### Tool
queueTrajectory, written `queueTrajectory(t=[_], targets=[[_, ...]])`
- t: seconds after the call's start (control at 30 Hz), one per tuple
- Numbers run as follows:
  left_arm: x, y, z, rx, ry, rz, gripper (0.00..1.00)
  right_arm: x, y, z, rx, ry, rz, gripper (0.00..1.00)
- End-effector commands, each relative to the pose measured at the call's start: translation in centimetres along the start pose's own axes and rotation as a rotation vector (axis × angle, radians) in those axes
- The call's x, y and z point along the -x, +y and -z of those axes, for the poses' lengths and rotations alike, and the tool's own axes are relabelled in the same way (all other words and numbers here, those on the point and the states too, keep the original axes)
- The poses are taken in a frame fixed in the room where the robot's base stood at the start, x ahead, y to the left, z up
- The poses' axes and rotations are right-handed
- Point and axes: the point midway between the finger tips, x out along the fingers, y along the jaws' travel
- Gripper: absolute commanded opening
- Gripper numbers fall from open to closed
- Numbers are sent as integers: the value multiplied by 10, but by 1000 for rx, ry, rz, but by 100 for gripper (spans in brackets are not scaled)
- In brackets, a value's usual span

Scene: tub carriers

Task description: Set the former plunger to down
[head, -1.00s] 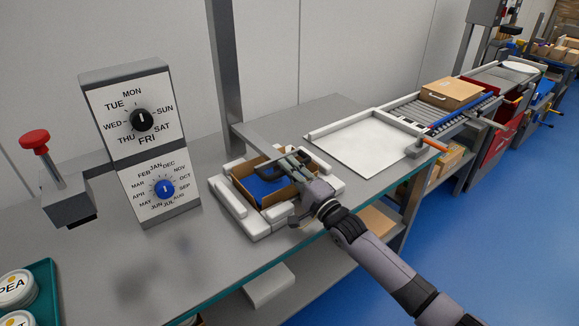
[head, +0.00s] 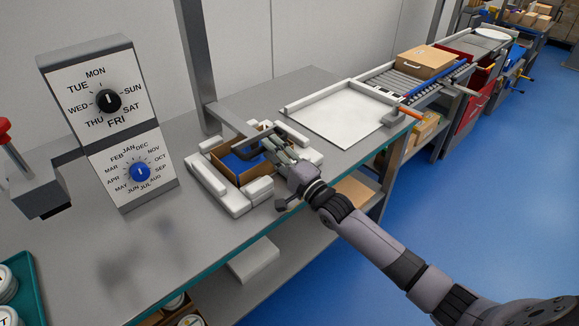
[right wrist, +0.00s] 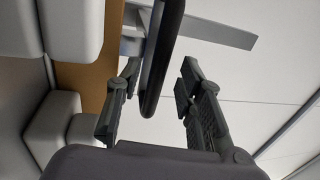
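The former (head: 235,203) is a ring of white blocks around a brown carton (head: 262,176) on the grey bench. A blue surface (head: 236,163) shows inside the carton; I cannot tell whether it belongs to the plunger. A grey arm (head: 228,117) reaches from the post over the carton. My right gripper (head: 276,148) is at the carton's right side, over its rim. In the right wrist view its fingers (right wrist: 160,103) are apart, with a dark bar (right wrist: 160,60), seemingly the plunger's handle, between them. I see no clear grip. My left gripper is out of view.
A panel with a day dial (head: 108,101) and a month dial (head: 140,173) stands left of the former. A red-knobbed device (head: 35,188) is at far left. A white plate (head: 340,120) and a roller conveyor (head: 405,85) lie to the right. Bare bench lies in front of the panel.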

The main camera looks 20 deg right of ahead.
Motion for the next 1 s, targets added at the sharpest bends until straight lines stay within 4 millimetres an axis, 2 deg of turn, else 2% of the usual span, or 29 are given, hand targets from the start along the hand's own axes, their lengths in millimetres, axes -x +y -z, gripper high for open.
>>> queueTrajectory(t=[0.03,0.2,0.43,0.6,1.0], targets=[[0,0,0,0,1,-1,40,12,2,0,2,0,-4,35],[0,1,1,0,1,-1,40,48,2,0,2,-1,-6,35],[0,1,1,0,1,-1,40,83,2,0,1,0,-5,35],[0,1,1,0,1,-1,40,93,1,0,1,0,-2,35],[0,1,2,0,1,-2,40,94,1,0,1,0,-2,35]])
